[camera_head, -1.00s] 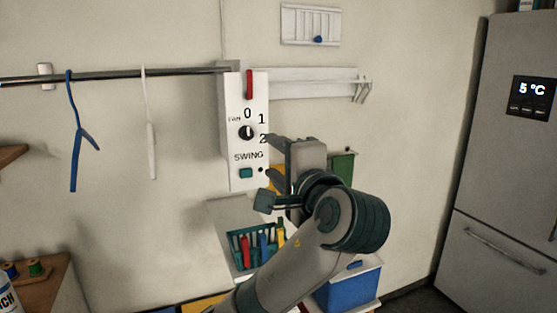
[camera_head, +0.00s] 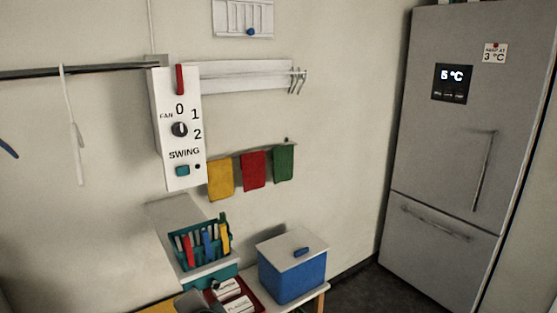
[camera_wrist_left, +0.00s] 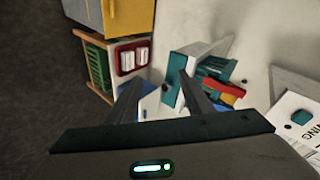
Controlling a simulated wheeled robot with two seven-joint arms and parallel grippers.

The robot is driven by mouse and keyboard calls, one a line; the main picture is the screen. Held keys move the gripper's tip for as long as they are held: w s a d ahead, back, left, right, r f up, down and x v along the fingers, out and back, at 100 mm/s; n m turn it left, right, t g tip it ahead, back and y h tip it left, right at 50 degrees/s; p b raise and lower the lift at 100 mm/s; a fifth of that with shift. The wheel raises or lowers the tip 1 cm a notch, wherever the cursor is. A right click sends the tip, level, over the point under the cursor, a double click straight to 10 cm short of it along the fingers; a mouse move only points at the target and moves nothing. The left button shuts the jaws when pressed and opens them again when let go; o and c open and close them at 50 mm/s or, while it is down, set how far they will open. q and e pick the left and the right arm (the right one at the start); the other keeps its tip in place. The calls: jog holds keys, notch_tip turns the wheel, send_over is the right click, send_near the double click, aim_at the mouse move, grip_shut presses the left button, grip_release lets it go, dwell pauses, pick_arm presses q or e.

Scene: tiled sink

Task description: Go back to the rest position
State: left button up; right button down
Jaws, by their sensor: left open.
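My left gripper (camera_wrist_left: 162,98) shows in the left wrist view with its two fingers apart and nothing between them. The arm that crossed the head view is almost wholly out of it. A grey rounded shape at the bottom edge of the head view may be part of it; I cannot tell. The right gripper is in neither view. A white fan control panel (camera_head: 182,145) hangs on the wall, with a dark knob (camera_head: 179,129), a red lever (camera_head: 180,80) and a teal button (camera_head: 182,171).
A teal rack of coloured items (camera_head: 200,246) sits below the panel, near a blue box with a white lid (camera_head: 293,280). Yellow, red and green cloths (camera_head: 254,170) hang on the wall. A grey fridge (camera_head: 440,180) stands at the right. Dark floor (camera_wrist_left: 45,90) is clear.

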pick_arm(q)
jog(key=s+a+f+n+g+h, duration=0.2)
jog(key=s+a+f+n+g, duration=0.1)
jog(key=s+f, duration=1.15)
jog(key=s+a+f+n+g+h, duration=0.15)
jog(key=s+f, duration=0.35)
jog(key=s, duration=0.5)
jog(key=s+a+f+n+g+h, duration=0.1)
jog(key=s+f+n+g, duration=0.15)
jog(key=s+f, duration=0.5)
notch_tip(320, 180, down, 22)
jog(key=s+r+p, duration=0.1)
jog(key=s+p, duration=0.1)
jog(key=p, duration=0.2)
jog(key=s+a+f+g+p, duration=0.2)
jog(key=s+f+p, duration=0.2)
jog(key=s+f, duration=1.1)
jog(key=s, duration=0.3)
jog(key=shift+s+a+y, duration=0.35)
jog(key=shift+a, duration=0.05)
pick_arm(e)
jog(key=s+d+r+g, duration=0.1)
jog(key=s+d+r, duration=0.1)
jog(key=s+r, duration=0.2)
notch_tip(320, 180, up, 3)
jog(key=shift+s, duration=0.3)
